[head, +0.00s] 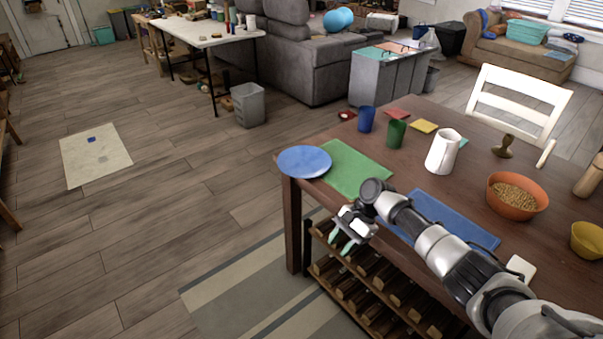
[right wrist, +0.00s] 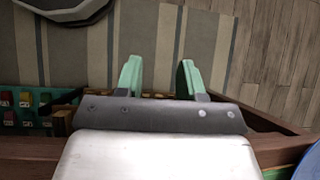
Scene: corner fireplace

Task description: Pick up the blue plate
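The blue plate (head: 304,161) lies flat at the near left corner of the wooden table (head: 459,174), beside a green placemat (head: 352,169). A small part of a blue round edge, likely the plate, shows at the lower right of the right wrist view (right wrist: 310,163). My right gripper (head: 342,242) is past the table's near edge, below and to the right of the plate and apart from it. Its two green fingertips stand apart with nothing between them in the right wrist view (right wrist: 160,78). My left gripper is not in view.
A blue placemat (head: 455,223) lies under my right arm. Blue (head: 366,119) and green (head: 396,133) cups, a white pitcher (head: 442,152) and an orange bowl (head: 515,196) stand on the table. A slatted rack (head: 372,290) is below the table. Open floor lies left.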

